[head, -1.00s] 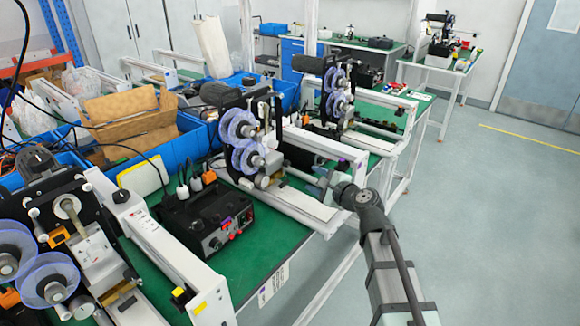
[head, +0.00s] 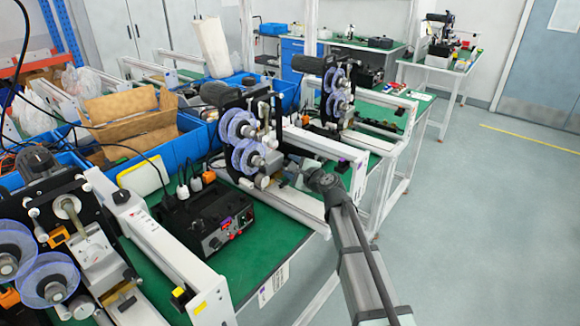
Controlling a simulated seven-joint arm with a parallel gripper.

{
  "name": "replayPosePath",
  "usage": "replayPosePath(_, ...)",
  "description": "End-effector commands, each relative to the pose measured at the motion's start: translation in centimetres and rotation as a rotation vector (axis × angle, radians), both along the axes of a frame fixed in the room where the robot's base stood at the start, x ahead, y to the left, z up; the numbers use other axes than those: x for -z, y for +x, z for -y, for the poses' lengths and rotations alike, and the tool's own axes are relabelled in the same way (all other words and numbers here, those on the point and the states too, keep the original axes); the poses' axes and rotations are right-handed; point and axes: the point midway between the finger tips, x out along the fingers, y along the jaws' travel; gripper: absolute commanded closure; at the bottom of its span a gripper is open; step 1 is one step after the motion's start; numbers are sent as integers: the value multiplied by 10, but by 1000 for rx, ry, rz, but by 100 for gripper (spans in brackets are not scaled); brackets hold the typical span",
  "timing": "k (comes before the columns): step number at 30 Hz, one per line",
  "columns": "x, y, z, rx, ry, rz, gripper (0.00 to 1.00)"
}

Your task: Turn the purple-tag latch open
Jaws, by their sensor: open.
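A small purple tag (head: 342,166) sits on the end of the white rail beside the middle coder. The middle coder (head: 248,140) has a black plate, two clear bluish reels and metal rollers. The latch itself is too small to tell apart among its metal parts. My gripper (head: 297,170) is at the right side of this coder, by its lower metal parts and left of the purple tag. It is open; its fingertips are small and blend with the machine, so I cannot tell whether they touch anything.
A black control box (head: 207,218) with red knobs and a purple patch stands on the green bench (head: 250,255) in front. A white rail (head: 160,250) with a yellow tag and another coder are at the left. A further coder (head: 338,92) stands behind. Floor at right is clear.

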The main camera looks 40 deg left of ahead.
Motion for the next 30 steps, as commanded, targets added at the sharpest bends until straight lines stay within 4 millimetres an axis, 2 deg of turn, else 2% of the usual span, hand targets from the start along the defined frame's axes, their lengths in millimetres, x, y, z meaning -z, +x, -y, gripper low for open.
replayPosePath(6,3,4,-11,0,0,0,49)
replayPosePath(15,3,4,-12,0,0,0,49)
replayPosePath(30,3,4,-12,0,0,0,97)
